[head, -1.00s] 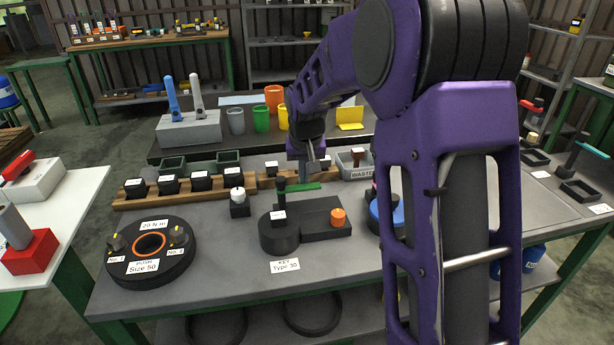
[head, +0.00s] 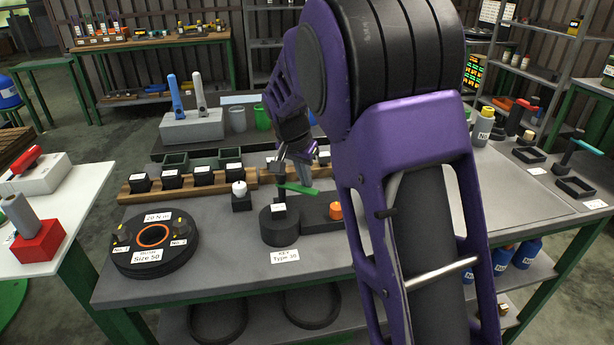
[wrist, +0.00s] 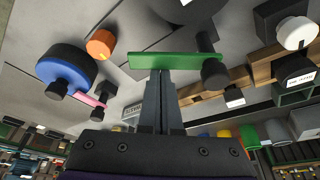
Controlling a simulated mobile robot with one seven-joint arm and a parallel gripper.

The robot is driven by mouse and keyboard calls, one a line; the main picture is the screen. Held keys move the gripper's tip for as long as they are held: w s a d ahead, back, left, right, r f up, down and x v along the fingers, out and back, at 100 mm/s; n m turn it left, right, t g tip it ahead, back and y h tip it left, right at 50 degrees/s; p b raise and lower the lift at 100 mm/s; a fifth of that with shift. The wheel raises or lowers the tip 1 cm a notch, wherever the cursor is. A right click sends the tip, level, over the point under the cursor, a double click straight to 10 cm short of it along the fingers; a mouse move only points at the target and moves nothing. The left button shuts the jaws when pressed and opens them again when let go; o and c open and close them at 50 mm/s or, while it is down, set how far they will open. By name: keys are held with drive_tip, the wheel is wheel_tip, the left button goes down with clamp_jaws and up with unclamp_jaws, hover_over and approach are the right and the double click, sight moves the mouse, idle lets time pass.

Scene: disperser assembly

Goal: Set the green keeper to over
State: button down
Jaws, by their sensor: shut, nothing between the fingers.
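The green keeper (head: 301,188) is a flat green bar reaching right from a dark upright post (head: 281,190) at the black Type 30 key fixture (head: 281,232). In the wrist view the green keeper (wrist: 175,60) lies across the fingertips, with the dark post (wrist: 213,72) at its right end. My gripper (wrist: 161,76) is shut and empty, its tips at the bar's long edge; they appear to touch it. In the head view my gripper (head: 292,170) is behind the bar. The fixture's orange knob (head: 335,211) is to the right of the bar's free end.
A white-topped black piece (head: 240,198) stands left of the fixture. The round Size 50 unit (head: 150,262) is at the table's left. In the wrist view a blue disc (wrist: 66,68) with a pink bar (wrist: 92,100) is on the left. A wooden rack (head: 190,184) holds several labelled black blocks behind.

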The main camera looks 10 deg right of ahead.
sight(310, 194)
drive_tip(key=m, duration=0.1)
drive_tip(key=s+m, duration=0.1)
drive_tip(key=shift+s+a+m+g+h, duration=0.2)
drive_tip(key=shift+a+m+g+h, duration=0.1)
drive_tip(key=shift+a+m+h, duration=0.1)
drive_tip(key=m, duration=0.1)
drive_tip(key=s+a+m+p, duration=0.1)
drive_tip(key=shift+r+m+g, duration=0.1)
drive_tip(key=shift+m+g, duration=0.3)
drive_tip(key=m, duration=0.1)
drive_tip(key=s+a+m+g+p, duration=0.1)
drive_tip(key=m, duration=0.1)
drive_tip(key=shift+a+h, duration=0.15)
drive_tip(key=shift+h, duration=0.25)
drive_tip(key=shift+s+a, duration=0.1)
drive_tip(key=shift+a, duration=0.05)
drive_tip(key=shift+a+p, duration=0.15)
drive_tip(key=shift+p, duration=0.15)
drive_tip(key=shift+d, duration=0.35)
drive_tip(key=d, duration=0.3)
drive_tip(key=p+v, duration=0.1)
drive_tip(key=v, duration=0.8)
drive_tip(key=shift+w+r, duration=0.25)
drive_tip(key=shift+r, duration=0.15)
